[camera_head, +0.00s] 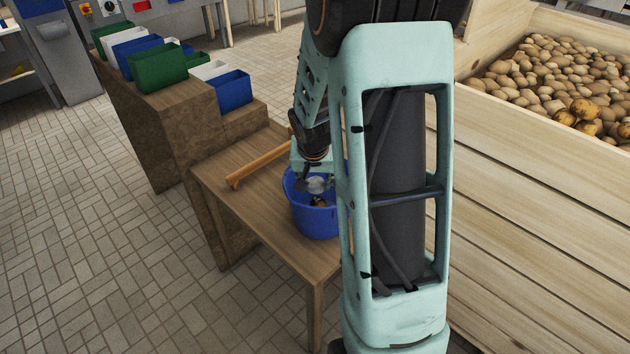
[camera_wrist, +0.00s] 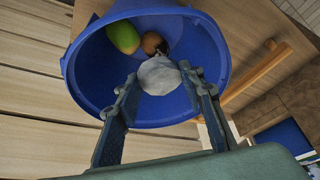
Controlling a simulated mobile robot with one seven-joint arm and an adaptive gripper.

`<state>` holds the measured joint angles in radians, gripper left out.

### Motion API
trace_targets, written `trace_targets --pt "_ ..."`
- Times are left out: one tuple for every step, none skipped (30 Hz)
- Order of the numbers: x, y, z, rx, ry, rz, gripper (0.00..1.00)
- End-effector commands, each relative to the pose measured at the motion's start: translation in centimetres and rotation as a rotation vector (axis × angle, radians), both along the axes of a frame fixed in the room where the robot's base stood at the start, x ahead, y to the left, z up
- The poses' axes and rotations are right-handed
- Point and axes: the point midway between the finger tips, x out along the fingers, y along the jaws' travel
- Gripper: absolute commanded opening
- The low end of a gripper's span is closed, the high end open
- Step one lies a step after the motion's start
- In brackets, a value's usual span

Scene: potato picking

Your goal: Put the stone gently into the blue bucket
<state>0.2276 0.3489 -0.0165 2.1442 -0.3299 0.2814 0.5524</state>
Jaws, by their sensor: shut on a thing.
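The blue bucket (camera_head: 318,222) stands on a small wooden table, partly hidden by my arm in the head view. It also fills the upper middle of the wrist view (camera_wrist: 88,75). The stone (camera_wrist: 159,75) is pale grey and rounded. It sits between the fingertips of my gripper (camera_wrist: 160,88), which is shut on it. The stone also shows in the head view (camera_head: 317,185), at the bucket's mouth. In the wrist view the stone appears within the bucket's rim; its exact height above the bottom cannot be told. A green and yellow object (camera_wrist: 123,37) and a brown one (camera_wrist: 154,43) lie inside the bucket.
The wooden table (camera_head: 225,185) holds a wooden bar (camera_head: 258,165) beside the bucket. A stepped block with green, white and blue bins (camera_head: 158,66) stands at the back left. A large wooden crate (camera_head: 520,185) of potatoes (camera_head: 555,80) is at right.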

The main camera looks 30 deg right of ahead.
Motion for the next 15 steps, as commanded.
trace_targets --pt "0.02 0.00 -0.51 0.000 0.000 0.000 0.10" --pt "0.02 0.00 -0.66 0.000 0.000 0.000 0.10" --pt "0.01 0.00 -0.86 0.000 0.000 0.000 0.10" --pt "0.02 0.00 -1.01 0.000 0.000 0.000 0.10" --pt "0.02 0.00 -1.13 0.000 0.000 0.000 0.10" --pt "0.01 0.00 -1.25 0.000 -0.001 0.000 0.10" --pt "0.03 0.01 -1.30 0.000 -0.001 0.000 0.10" --pt "0.02 0.01 -1.31 0.000 -0.001 0.000 0.10" --pt "0.03 0.01 -1.30 0.000 -0.001 0.000 0.10" --pt "0.03 0.01 -1.28 0.000 -0.001 0.000 0.10" --pt "0.03 0.01 -1.25 0.000 -0.001 0.000 0.10" --pt "0.02 0.01 -1.22 0.000 -0.001 0.000 0.10" --pt "0.02 0.01 -1.22 0.000 -0.001 0.000 0.10" --pt "0.02 0.01 -1.22 0.000 0.000 0.000 0.10" --pt "0.02 0.01 -1.22 0.000 0.000 0.001 0.10"
